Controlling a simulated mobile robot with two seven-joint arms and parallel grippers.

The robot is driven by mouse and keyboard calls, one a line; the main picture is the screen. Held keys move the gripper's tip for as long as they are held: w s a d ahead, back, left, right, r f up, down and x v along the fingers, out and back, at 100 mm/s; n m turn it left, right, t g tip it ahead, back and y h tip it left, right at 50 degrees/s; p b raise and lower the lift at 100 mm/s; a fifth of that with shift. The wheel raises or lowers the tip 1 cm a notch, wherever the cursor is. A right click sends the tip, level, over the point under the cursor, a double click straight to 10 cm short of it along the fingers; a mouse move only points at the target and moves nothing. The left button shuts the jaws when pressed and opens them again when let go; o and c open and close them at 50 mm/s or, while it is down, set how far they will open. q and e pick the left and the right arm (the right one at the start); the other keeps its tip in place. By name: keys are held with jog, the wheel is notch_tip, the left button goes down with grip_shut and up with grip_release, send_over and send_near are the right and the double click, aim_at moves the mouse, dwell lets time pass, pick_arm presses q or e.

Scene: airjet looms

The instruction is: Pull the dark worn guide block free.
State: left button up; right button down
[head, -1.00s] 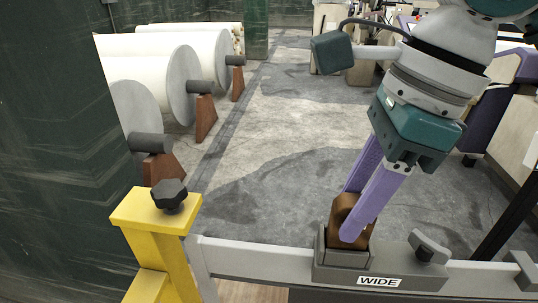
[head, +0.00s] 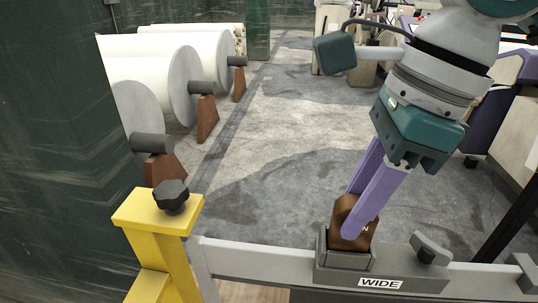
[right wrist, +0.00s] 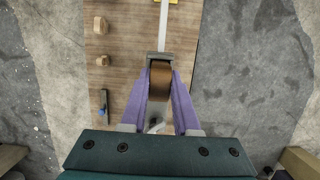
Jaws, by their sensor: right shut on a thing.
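The dark brown guide block (head: 343,227) stands in a grey holder (head: 335,272) labelled WIDE on the grey rail. Its lower end is hidden inside the holder. My right gripper (head: 354,225) comes down from the upper right with its purple fingers shut on the block's sides. In the right wrist view the brown block (right wrist: 161,84) sits between the two purple fingers, close to the grey rail. A grey lever-like knob (head: 430,247) is on the holder, right of the block. My left gripper is not in view.
A yellow post (head: 158,214) with a black knob (head: 171,196) stands left of the holder. Large white rolls (head: 207,62) stand at the back left. In the right wrist view a wooden surface (right wrist: 122,35) carries two tan blocks and a small dark-and-blue item (right wrist: 103,105). Grey floor behind is clear.

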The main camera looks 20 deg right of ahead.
jog(key=shift+r, duration=0.15)
jog(key=shift+r+p, duration=0.65)
jog(key=shift+r, duration=0.1)
jog(key=shift+w+a+r+p+v, duration=0.15)
jog(key=shift+a+p+v, duration=0.15)
jog(key=shift+p+v, duration=0.8)
jog(key=shift+w+a+p+v, duration=0.2)
jog(key=shift+p+v, duration=0.4)
jog(key=shift+v, duration=0.95)
jog(key=shift+w+a+r+p+v, duration=0.15)
jog(key=shift+a+p+v, duration=0.2)
jog(key=shift+p+v, duration=0.75)
jog(key=shift+r+b, duration=0.1)
jog(key=shift+b, duration=0.2)
